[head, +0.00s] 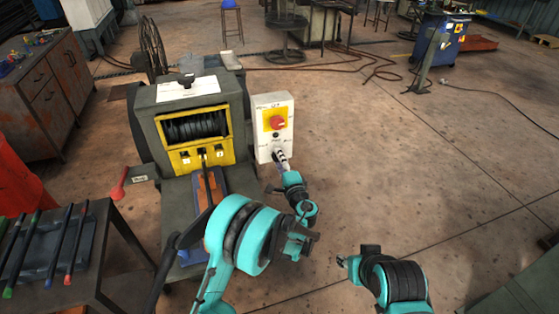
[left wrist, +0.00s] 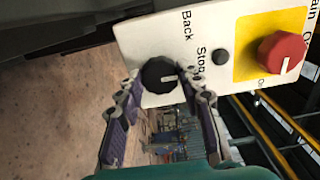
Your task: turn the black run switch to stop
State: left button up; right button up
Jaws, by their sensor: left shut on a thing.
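The black run switch (left wrist: 158,75) is a round knob with a white mark, on a white control box (head: 265,139). In the left wrist view its mark points right, roughly toward the side where "Stop" is printed. "Back" is printed higher up. My left gripper (head: 281,157) is at the lower part of the box front. In the left wrist view, the left gripper's fingers (left wrist: 161,77) sit on either side of the knob, shut on it. Any label behind the right finger is hidden. My right gripper (head: 345,262) is low in the head view, away from the box; its jaws are unclear.
A red knob (head: 278,122) on a yellow plate sits above the run switch. The capstan machine (head: 187,101) with its drum and yellow panel stands left of the box. A tool table (head: 97,240) is at lower left. Floor to the right is open.

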pick_arm(q)
jog(key=o, duration=1.2)
jog(key=shift+c, duration=0.2)
jog(key=v, duration=1.2)
